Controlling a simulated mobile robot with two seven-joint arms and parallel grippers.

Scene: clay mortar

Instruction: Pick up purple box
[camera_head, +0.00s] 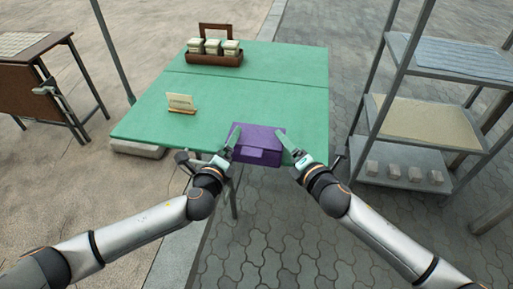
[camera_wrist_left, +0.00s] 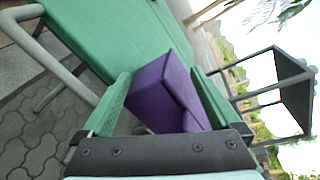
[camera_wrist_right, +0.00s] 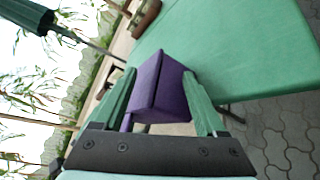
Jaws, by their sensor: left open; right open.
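The purple box (camera_head: 258,141) sits at the near edge of the green table (camera_head: 140,122) in the head view. My left gripper (camera_head: 229,142) is at the box's left side and my right gripper (camera_head: 291,147) is at its right side. In the left wrist view the box (camera_wrist_left: 168,92) shows between my left gripper's open fingers (camera_wrist_left: 160,100). In the right wrist view the box (camera_wrist_right: 160,85) shows between my right gripper's open fingers (camera_wrist_right: 160,97). I cannot tell whether any finger touches the box.
A brown wooden carrier (camera_head: 214,59) with several pale-topped containers stands at the table's back. A small sign on a wooden stand (camera_head: 181,104) is left of the box. A metal shelf rack (camera_head: 425,120) with several small blocks stands to the right. The table's middle is clear.

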